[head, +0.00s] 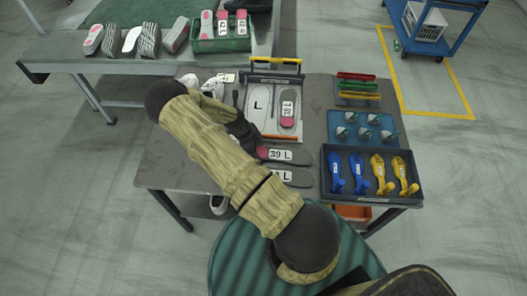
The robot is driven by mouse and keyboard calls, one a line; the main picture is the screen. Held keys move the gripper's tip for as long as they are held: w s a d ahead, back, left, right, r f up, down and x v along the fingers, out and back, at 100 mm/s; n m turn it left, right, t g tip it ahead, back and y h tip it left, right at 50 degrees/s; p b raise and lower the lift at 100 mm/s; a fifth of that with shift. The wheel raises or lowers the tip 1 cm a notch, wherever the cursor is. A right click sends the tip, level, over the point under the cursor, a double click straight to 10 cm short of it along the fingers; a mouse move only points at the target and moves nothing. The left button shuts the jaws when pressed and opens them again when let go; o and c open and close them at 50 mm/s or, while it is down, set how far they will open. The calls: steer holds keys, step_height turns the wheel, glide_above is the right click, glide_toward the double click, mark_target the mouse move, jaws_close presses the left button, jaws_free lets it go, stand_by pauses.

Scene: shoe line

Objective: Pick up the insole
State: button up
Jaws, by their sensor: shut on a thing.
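Two grey insoles lie one behind the other at the middle of the table, each with a white "39 L" label. The rear insole (303,157) has a pink patch at its left end; the front insole (300,182) is partly covered by my arm. My dark gripper (256,141) is at the left end of the rear insole, shut on it. My forearm hides much of the gripper and the fingertips are hard to make out. I cannot tell whether the insole is lifted off the table.
A fixture tray (270,134) with an "L" plate and a pink-and-grey insole stands behind. A dark tray (373,200) of blue and yellow tools is at right. White shoes (213,86) are at back left. A green crate (221,44) sits on the rear bench.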

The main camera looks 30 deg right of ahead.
step_height(320, 180, up, 10)
steer(key=b, duration=0.2)
steer(key=shift+f, duration=0.1)
stand_by(0.6)
